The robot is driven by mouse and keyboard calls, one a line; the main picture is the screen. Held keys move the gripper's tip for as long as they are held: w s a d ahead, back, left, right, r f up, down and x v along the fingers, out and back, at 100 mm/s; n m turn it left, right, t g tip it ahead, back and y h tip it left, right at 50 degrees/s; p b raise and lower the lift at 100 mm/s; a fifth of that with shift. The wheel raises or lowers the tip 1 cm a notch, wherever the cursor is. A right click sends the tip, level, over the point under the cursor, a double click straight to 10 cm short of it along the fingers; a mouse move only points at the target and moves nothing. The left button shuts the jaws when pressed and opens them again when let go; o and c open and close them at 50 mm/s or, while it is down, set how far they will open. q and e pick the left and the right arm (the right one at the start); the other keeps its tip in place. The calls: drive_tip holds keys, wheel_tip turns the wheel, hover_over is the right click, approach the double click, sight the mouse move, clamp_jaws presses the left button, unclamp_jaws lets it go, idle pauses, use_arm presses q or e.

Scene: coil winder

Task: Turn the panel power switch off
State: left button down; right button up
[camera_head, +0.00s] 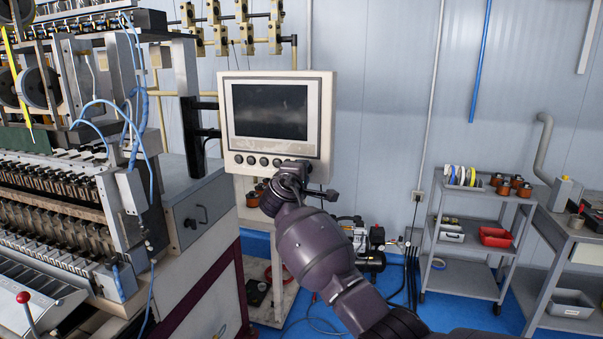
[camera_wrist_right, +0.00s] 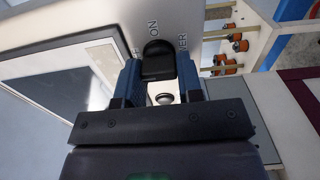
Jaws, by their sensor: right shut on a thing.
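The control panel (camera_head: 314,110) is a pale box with a dark screen, seen near the middle of the head view. The power switch (camera_wrist_right: 157,52) is a black knob on the panel face in the right wrist view, with "ON" printed beside it and other lettering partly hidden. My right gripper (camera_wrist_right: 159,72) has its two blue fingers on either side of this knob and is shut on it. In the head view my right gripper (camera_head: 298,170) is at the panel's lower right corner and hides the switch. My left gripper is in neither view.
Several dark knobs (camera_head: 251,160) line the panel's lower edge, left of my right gripper. The coil winding machine (camera_head: 60,200) fills the left side. A grey cart (camera_head: 465,278) with trays and spools stands at the right, beside a workbench (camera_head: 560,215).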

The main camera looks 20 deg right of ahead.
drive_tip(key=o, duration=0.9)
drive_tip(key=shift+o, duration=0.2)
drive_tip(key=b+v, duration=0.2)
drive_tip(key=v, duration=0.8)
drive_tip(key=shift+s+a, duration=0.3)
